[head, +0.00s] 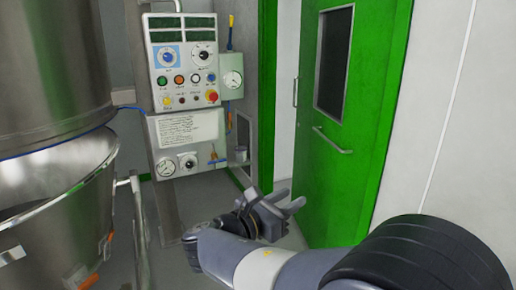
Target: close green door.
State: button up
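The green door (338,180) stands at the right in the head view, with a dark window (333,62) and a slanting metal bar handle (333,140). A pale gap shows between the door's left edge and a green frame post (265,90), so it appears to stand open. My gripper (290,199) is in front of the door's lower left edge, left of and below the bar handle. Its fingers look apart, with nothing seen between them. I cannot tell how far the gripper is from the door. My arm hides part of the lower right.
A large steel vessel (55,75) with rails fills the left side. A control panel (184,62) with knobs and buttons stands on a column (165,212) left of the doorway. A plain wall (450,120) is at the right.

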aim_at(333, 153)
jog(key=i+j+u, duration=0.1)
jog(key=i, duration=0.8)
jog(key=i+j+u, duration=0.1)
jog(key=i, duration=0.75)
jog(key=i+z, duration=0.3)
jog(key=i, duration=0.25)
jog(key=i+j+z, duration=0.1)
jog(key=i+z, duration=0.2)
jog(key=i, duration=0.2)
jog(key=i+j+z, duration=0.25)
jog(key=i, duration=0.3)
jog(key=i+j, duration=0.15)
jog(key=i, duration=0.15)
jog(key=i+j, duration=0.15)
jog(key=i, duration=0.15)
